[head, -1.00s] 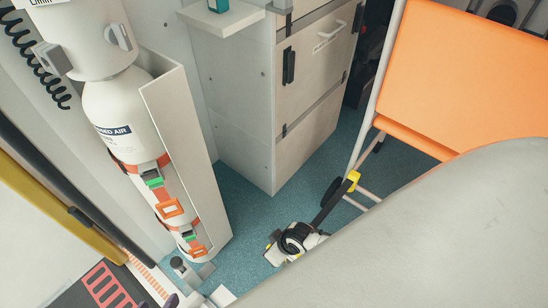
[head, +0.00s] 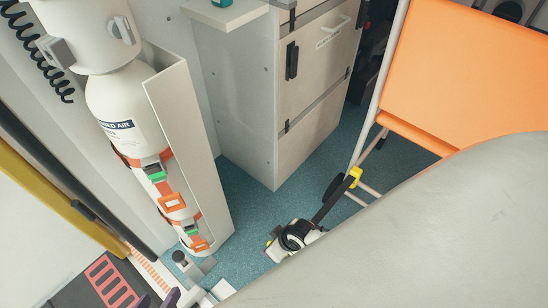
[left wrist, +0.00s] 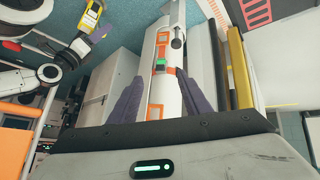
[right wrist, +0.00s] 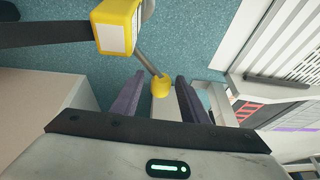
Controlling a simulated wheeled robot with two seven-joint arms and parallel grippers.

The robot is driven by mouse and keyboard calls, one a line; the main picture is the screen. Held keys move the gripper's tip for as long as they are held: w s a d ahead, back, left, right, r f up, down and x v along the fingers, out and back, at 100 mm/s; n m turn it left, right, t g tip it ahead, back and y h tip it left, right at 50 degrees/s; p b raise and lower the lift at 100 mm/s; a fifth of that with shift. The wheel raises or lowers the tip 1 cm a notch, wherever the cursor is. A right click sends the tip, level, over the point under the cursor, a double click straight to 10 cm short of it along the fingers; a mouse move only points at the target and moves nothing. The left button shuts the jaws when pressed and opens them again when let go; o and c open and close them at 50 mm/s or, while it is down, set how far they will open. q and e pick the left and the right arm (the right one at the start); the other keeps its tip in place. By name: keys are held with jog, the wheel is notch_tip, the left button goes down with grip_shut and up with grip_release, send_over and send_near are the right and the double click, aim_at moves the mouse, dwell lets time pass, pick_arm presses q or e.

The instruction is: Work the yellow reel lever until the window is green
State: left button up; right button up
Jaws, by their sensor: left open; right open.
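The yellow reel (right wrist: 118,25) is at the top of the right wrist view, with a pale panel on its face. I see no green on it. Its lever is a metal rod ending in a yellow knob (right wrist: 161,86). My right gripper (right wrist: 159,78) is open, with the knob between its fingertips and gaps showing on both sides. The left wrist view shows the reel (left wrist: 91,18) at the top left beside my right arm. In the head view the reel is mostly hidden behind my right wrist.
A black strap (head: 330,202) runs to a yellow hook (head: 354,177) at the orange chair (head: 460,80). A white air cylinder (head: 122,130) with orange straps stands at the left. A grey cabinet (head: 240,110) stands behind. Blue floor (head: 240,205) is clear between them.

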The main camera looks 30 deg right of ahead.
pick_arm(q)
jog(key=a+r+p, duration=0.1)
jog(key=p, duration=0.1)
jog(key=s+a+r+n+t+p, duration=0.1)
jog(key=p, duration=0.1)
jog(key=a+r+t+y+p, duration=0.1)
jog(key=r+p, duration=0.1)
jog(key=shift+s+a+r+n, duration=0.1)
jog(key=shift+s+a+n, duration=0.15)
jog(key=shift+s+n, duration=0.05)
pick_arm(e)
jog(key=v, duration=1)
